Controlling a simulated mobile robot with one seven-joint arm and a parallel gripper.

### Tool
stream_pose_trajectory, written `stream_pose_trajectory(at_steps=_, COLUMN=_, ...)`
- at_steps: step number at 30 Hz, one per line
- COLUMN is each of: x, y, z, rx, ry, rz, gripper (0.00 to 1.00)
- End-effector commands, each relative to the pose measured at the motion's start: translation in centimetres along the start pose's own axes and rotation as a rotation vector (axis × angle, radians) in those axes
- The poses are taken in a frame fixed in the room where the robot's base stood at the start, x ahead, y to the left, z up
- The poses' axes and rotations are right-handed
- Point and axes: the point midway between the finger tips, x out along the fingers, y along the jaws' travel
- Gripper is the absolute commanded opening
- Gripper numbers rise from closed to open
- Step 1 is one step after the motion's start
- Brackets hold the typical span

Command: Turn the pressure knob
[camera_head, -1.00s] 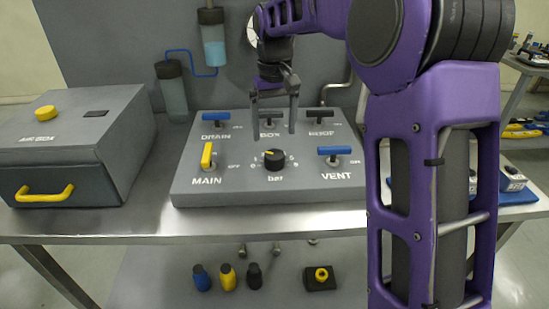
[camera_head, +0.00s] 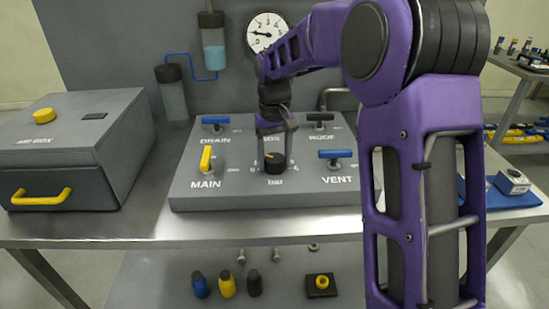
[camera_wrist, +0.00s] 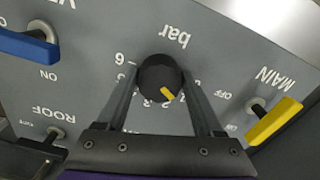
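The pressure knob (camera_head: 275,164) is a round black knob with a yellow mark, above the "bar" label on the grey panel (camera_head: 325,198). My gripper (camera_head: 275,158) is down over it from behind, one finger on each side. In the wrist view the knob (camera_wrist: 160,78) sits between the two fingertips (camera_wrist: 160,76), which appear to touch its sides. Its yellow mark points to the lower right there, near the low numbers. Part of the scale is hidden by the fingers. The round gauge (camera_head: 266,32) on the back wall shows its needle pointing left.
Around the knob are the yellow MAIN lever (camera_head: 206,159), blue VENT lever (camera_head: 336,154), blue DRAIN lever (camera_head: 215,120) and black ROOF lever (camera_head: 320,117). A grey box with a yellow handle (camera_head: 42,197) stands at left. Bare table lies before the panel.

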Motion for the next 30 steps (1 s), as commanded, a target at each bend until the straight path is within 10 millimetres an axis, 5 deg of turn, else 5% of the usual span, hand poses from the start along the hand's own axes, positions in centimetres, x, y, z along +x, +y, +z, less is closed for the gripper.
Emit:
stream_pose_trajectory(at_steps=1, x=-0.01, y=0.00, z=0.00, rx=0.000, ry=0.000, rz=0.000, gripper=0.58)
stream_pose_trajectory(at_steps=9, x=-0.03, y=0.00, z=0.00, rx=0.000, ry=0.000, rz=0.000, gripper=0.10)
stream_pose_trajectory(at_steps=20, x=-0.16, y=0.02, z=0.01, rx=0.059, ry=-0.001, rz=0.001, gripper=0.08)
stream_pose_trajectory(at_steps=30, x=-0.25, y=-0.03, z=0.03, rx=0.307, ry=-0.002, rz=0.001, gripper=0.08)
